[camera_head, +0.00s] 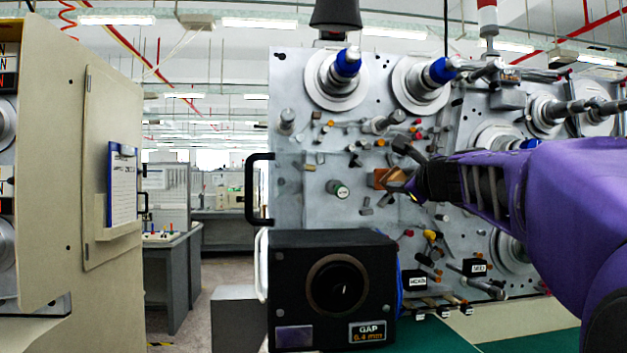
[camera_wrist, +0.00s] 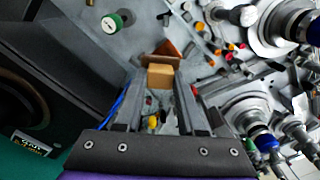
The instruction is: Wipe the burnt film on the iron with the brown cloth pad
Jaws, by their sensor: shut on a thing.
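The brown cloth pad (camera_head: 383,177) is at the end of my gripper (camera_head: 408,187), in front of the grey machine panel. In the wrist view, a tan block (camera_wrist: 160,75) sits between the fingertips of my gripper (camera_wrist: 159,84), with a darker brown piece (camera_wrist: 166,50) just beyond it. My gripper is shut on this pad. I cannot clearly pick out the iron or its burnt film; the pad and fingers cover part of the panel there. I cannot tell whether the pad touches anything.
Small pins and rollers crowd the panel (camera_head: 310,215) around the pad. Spindles with blue caps (camera_head: 347,62) stand above.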

